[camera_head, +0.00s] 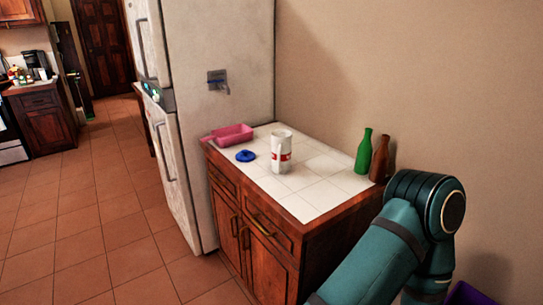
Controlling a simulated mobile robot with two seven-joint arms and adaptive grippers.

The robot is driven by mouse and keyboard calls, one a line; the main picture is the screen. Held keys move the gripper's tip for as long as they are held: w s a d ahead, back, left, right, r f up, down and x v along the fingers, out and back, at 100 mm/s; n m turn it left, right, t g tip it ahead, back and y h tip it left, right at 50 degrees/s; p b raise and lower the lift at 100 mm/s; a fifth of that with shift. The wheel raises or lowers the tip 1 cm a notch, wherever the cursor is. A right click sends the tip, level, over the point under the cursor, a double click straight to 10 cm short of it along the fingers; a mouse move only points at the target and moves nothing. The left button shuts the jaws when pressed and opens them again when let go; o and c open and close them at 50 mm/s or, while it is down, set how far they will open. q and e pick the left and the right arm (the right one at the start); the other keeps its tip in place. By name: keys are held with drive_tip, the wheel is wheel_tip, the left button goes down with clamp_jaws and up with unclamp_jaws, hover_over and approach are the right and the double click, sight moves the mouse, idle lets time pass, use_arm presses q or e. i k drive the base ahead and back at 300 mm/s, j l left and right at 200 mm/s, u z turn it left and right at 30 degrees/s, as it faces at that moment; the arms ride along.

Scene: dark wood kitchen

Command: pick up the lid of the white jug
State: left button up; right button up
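A white jug (281,152) with red markings stands upright on the white tiled top of the wooden cabinet (308,186). Its top looks open and pale. A small round blue lid (245,156) lies on the tiles just left of the jug, apart from it. A teal link of my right arm comes in at the lower right, beside the cabinet. Neither of my grippers is in view.
A pink tray (233,134) sits at the back left of the cabinet top. A green bottle (363,152) and a brown bottle (379,158) stand at its right, by the wall. The fridge (210,150) rises left of the cabinet. The tiled floor is clear.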

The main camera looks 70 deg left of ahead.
sight(245, 156)
drive_tip(key=k+j+u, duration=0.15)
drive_tip(key=u, duration=0.2)
drive_tip(key=k+j+u, duration=0.3)
drive_tip(key=i+l+u, duration=0.1)
drive_tip(key=u, duration=1.25)
